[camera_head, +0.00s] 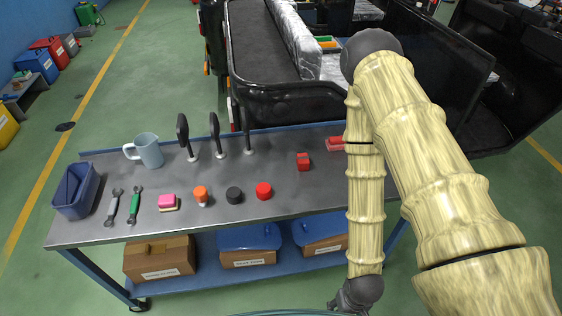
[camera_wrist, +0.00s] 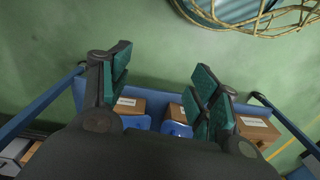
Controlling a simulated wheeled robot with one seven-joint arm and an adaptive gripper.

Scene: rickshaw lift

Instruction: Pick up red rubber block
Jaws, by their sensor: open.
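A small red block (camera_head: 303,161) sits on the grey metal tabletop (camera_head: 285,210), right of the middle. A second, flatter red piece (camera_head: 335,143) lies behind it to the right, partly hidden by my arm; I cannot tell for sure which is the rubber block. My gripper (camera_wrist: 163,82) is open and empty in the wrist view, its green-padded fingers wide apart. In the head view my arm hangs down in front of the table, and the gripper end is low at the bottom edge, mostly cut off. The wrist view shows no red block.
On the tabletop stand a blue mug (camera_head: 148,150), a blue bin (camera_head: 76,190), wrenches (camera_head: 134,204), a pink sponge (camera_head: 167,201), an orange-topped item (camera_head: 201,195), a black cap (camera_head: 234,195) and a red cap (camera_head: 263,190). Cardboard boxes (camera_head: 160,260) fill the lower shelf. A black vehicle stands behind.

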